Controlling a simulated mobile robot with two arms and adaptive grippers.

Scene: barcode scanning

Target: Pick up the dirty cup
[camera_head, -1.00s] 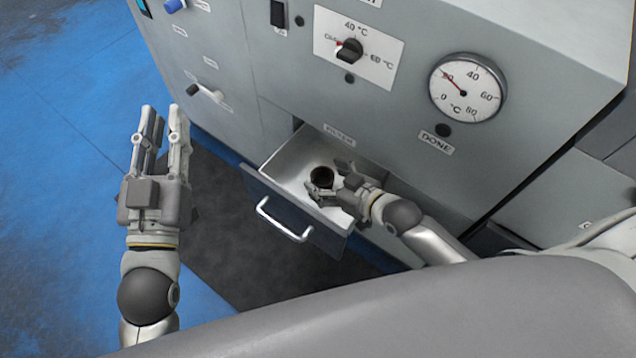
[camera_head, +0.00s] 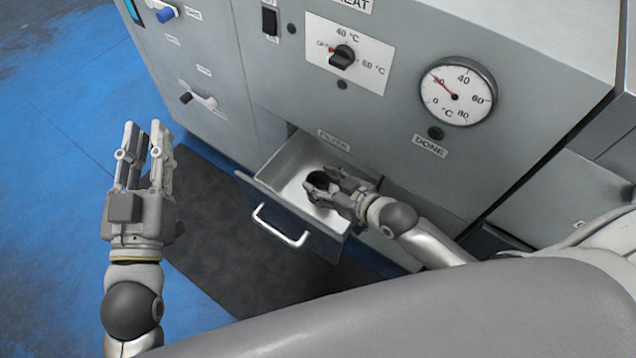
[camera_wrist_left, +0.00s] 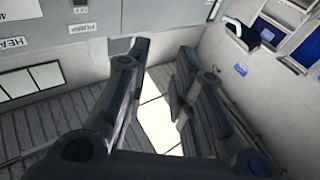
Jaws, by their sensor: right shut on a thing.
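The dirty cup (camera_head: 319,180) is small and dark, inside the open drawer (camera_head: 293,190) of the grey machine in the head view. My right gripper (camera_head: 322,183) reaches into the drawer from the right and is shut on the cup, with its fingers on either side; they hide part of it. My left gripper (camera_head: 146,140) is raised to the left of the drawer, over the floor, with its fingers apart and nothing between them. Its open fingers also fill the left wrist view (camera_wrist_left: 160,90).
The drawer front has a bar handle (camera_head: 280,226). The machine panel above carries a temperature knob (camera_head: 343,57), a round gauge (camera_head: 457,93) and several switches. A dark mat (camera_head: 215,235) lies on the blue floor (camera_head: 60,120), which is clear at the left.

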